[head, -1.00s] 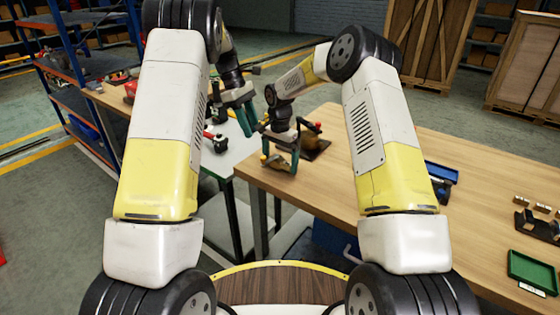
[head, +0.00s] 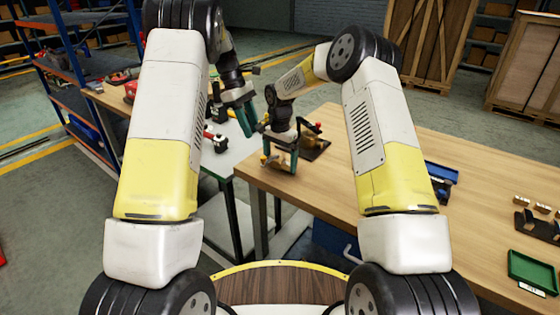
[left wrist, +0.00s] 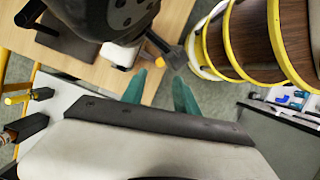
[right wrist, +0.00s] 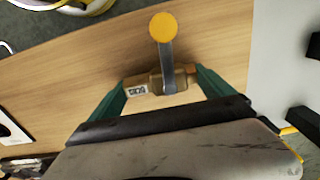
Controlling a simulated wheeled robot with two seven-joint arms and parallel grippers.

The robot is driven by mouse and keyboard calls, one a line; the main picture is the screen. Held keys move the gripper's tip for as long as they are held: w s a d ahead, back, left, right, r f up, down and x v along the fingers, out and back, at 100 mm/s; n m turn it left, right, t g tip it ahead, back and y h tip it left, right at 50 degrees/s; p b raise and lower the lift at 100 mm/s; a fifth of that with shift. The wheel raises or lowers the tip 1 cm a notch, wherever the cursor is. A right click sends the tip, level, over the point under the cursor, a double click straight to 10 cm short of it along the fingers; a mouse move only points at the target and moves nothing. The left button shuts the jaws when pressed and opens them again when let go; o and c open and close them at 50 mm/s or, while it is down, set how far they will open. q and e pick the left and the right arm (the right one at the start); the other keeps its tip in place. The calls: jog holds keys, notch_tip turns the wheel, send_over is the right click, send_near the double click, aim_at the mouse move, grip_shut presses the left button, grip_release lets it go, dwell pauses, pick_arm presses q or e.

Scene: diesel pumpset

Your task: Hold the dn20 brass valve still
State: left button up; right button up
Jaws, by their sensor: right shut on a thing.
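The brass valve (right wrist: 174,80) shows in the right wrist view, with a white label on its left end and a grey lever ending in a round yellow knob. My right gripper (right wrist: 160,83) is shut on it, a teal finger at each end of the body. In the head view the valve (head: 277,162) is small between the fingers of my right gripper (head: 281,159), above the near left corner of the wooden table. My left gripper (head: 246,118) is open and empty, up and left of it. Its fingers (left wrist: 160,78) also show apart in the left wrist view.
The wooden table (head: 400,220) has a dark plate with a brass-coloured part (head: 314,143) beside my right gripper. The table's middle is mostly clear.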

aim_at(269, 160)
pick_arm(q)
jog(key=shift+o, duration=0.5)
jog(key=shift+f, duration=0.1)
jog(key=s+d+f+n+t+h, duration=0.3)
jog(key=s+f+n+h, duration=0.45)
jog(key=s+h, duration=0.35)
jog(key=w+a+f+n+t+y, duration=0.25)
jog(key=a+n+t, duration=0.35)
jog(key=t, duration=0.6)
jog(key=shift+n, duration=0.65)
jog(key=x, duration=1.2)
jog(key=shift+d+f, duration=0.25)
jog(key=shift+f, duration=0.1)
grip_shut()
